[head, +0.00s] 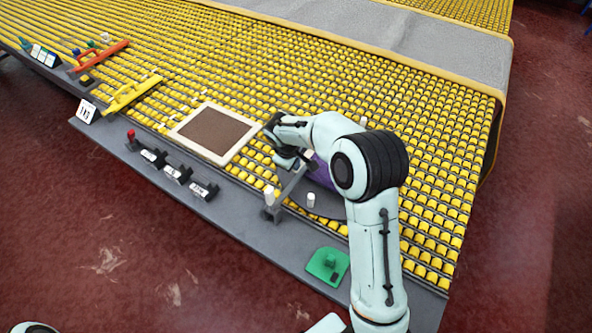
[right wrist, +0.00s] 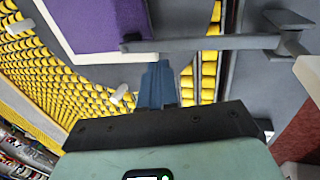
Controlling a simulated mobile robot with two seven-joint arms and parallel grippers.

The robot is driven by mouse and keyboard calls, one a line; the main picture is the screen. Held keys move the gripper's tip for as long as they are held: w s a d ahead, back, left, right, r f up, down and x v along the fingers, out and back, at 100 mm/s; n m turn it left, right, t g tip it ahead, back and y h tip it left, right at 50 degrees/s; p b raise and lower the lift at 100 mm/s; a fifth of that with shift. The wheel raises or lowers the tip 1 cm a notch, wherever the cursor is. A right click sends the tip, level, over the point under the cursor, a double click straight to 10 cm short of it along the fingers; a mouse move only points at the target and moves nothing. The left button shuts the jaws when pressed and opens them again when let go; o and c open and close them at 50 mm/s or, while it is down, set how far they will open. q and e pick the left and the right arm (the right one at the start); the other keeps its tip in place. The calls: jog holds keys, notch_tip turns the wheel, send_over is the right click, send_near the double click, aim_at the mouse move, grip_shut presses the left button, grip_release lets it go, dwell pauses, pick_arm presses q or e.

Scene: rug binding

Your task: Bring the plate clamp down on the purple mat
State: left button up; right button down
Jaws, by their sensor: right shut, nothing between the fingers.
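The purple mat (head: 322,175) is mostly hidden behind my right arm in the head view. In the right wrist view the purple mat (right wrist: 82,28) shows at upper left with a pale border. The plate clamp (head: 288,190) is a grey bar on a post at the table's front strip. In the right wrist view the clamp's bar (right wrist: 210,43) runs sideways, its tip near the mat's border. I cannot tell whether it touches the mat. My right gripper (right wrist: 157,84) is shut and empty, just below the bar in that view. My left gripper is not in view.
A pale-framed brown panel (head: 213,133) lies left of my right gripper. A green block (head: 328,265) sits on the grey front strip (head: 235,222). Black labelled pieces (head: 177,174) and a yellow handle (head: 132,93) are farther left. Yellow rollers cover the table.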

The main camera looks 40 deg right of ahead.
notch_tip(320, 180, up, 9)
jog(key=shift+r, duration=0.2)
jog(key=shift+w+a, duration=0.1)
dwell(0.5)
